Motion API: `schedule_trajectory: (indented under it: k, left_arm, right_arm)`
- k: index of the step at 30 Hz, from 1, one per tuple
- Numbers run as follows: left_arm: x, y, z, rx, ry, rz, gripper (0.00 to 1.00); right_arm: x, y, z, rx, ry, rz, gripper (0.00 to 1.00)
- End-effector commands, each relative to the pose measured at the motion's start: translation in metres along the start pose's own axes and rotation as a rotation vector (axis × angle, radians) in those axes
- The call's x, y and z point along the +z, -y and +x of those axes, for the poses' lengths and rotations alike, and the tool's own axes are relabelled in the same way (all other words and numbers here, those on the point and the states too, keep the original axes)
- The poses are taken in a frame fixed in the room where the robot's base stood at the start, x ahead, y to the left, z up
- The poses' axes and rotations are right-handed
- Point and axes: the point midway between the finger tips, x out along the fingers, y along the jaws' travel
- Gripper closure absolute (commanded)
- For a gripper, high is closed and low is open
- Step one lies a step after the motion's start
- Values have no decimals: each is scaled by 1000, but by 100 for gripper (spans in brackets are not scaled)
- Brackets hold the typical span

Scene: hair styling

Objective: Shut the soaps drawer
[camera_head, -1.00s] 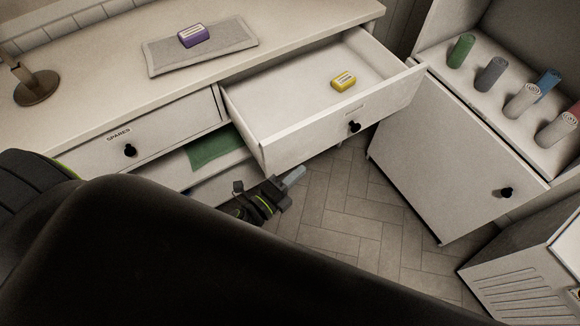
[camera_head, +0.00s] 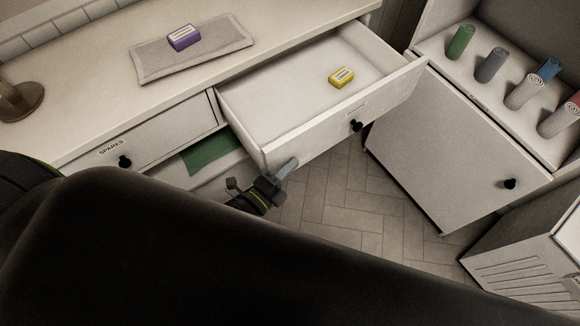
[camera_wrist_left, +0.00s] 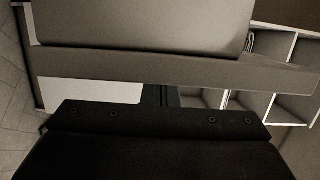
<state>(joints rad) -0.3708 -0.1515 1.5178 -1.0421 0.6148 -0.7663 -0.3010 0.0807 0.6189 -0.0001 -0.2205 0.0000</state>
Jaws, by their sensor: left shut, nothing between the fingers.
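The soaps drawer (camera_head: 300,140) stands pulled out from the white counter in the head view. Its front panel carries a small label and a black knob (camera_head: 356,125). A yellow soap (camera_head: 341,77) lies inside it. My left gripper (camera_head: 286,170) is shut and empty, with its fingertips at the lower left part of the drawer front; whether they touch it I cannot tell. In the left wrist view a pale panel (camera_wrist_left: 140,25) fills the top, and the fingers (camera_wrist_left: 160,96) show only partly below it. My right gripper is not in view.
The spares drawer (camera_head: 150,140) is shut at the left, above an open shelf with a green cloth (camera_head: 212,152). A purple soap (camera_head: 184,37) rests on a grey mat (camera_head: 225,38). A cabinet door (camera_head: 440,150) stands at the right. Tiled floor is clear between.

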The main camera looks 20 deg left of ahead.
Motion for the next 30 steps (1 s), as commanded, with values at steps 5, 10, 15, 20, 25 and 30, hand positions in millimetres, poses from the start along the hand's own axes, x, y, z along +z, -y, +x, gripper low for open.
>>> schedule_trajectory:
  k: [5,10,15,20,25,30]
  left_arm:
    - [21,0,6,0,-1,4,100]
    - [56,-1,14,0,-3,7,100]
    - [95,-2,24,-1,-2,5,100]
    - [127,-2,32,0,-1,5,100]
    - [152,-2,38,1,-1,2,100]
    - [166,-1,42,0,-1,1,100]
  right_arm:
    - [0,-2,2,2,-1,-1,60]
    - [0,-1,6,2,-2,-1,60]
    - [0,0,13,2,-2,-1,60]
    - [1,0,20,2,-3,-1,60]
    - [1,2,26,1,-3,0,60]
    - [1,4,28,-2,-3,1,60]
